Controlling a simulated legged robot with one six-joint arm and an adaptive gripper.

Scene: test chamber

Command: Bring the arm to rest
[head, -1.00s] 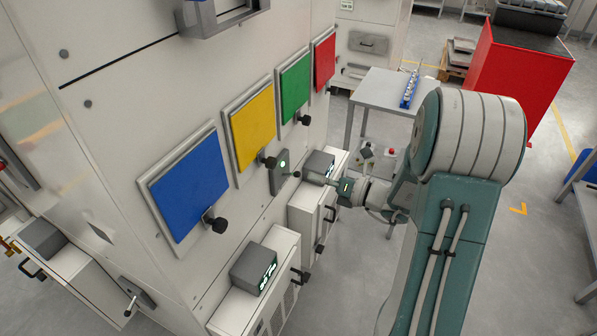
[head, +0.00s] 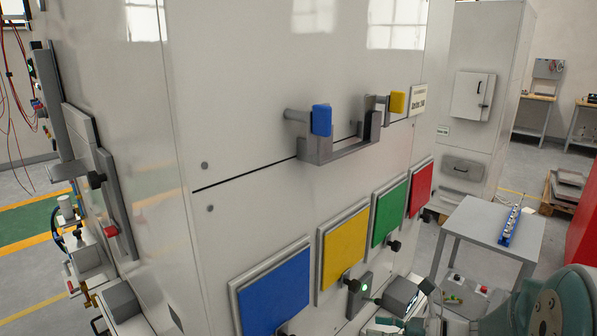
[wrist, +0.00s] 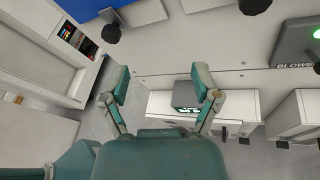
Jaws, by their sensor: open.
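My gripper (wrist: 161,80) shows in the wrist view with its two teal fingers spread apart and nothing between them. It hangs in front of the white cabinet wall (wrist: 165,50), apart from it as far as I can see. Part of my arm (head: 550,305) shows at the lower right of the head view, cut off by the frame. My fingers cannot be made out in the head view.
The cabinet carries blue (head: 275,290), yellow (head: 343,247), green (head: 389,212) and red (head: 420,188) panels, with black knobs beside some. A grey bracket (head: 340,150) juts out above. A grey table (head: 490,228) with a blue rack (head: 510,225) stands right.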

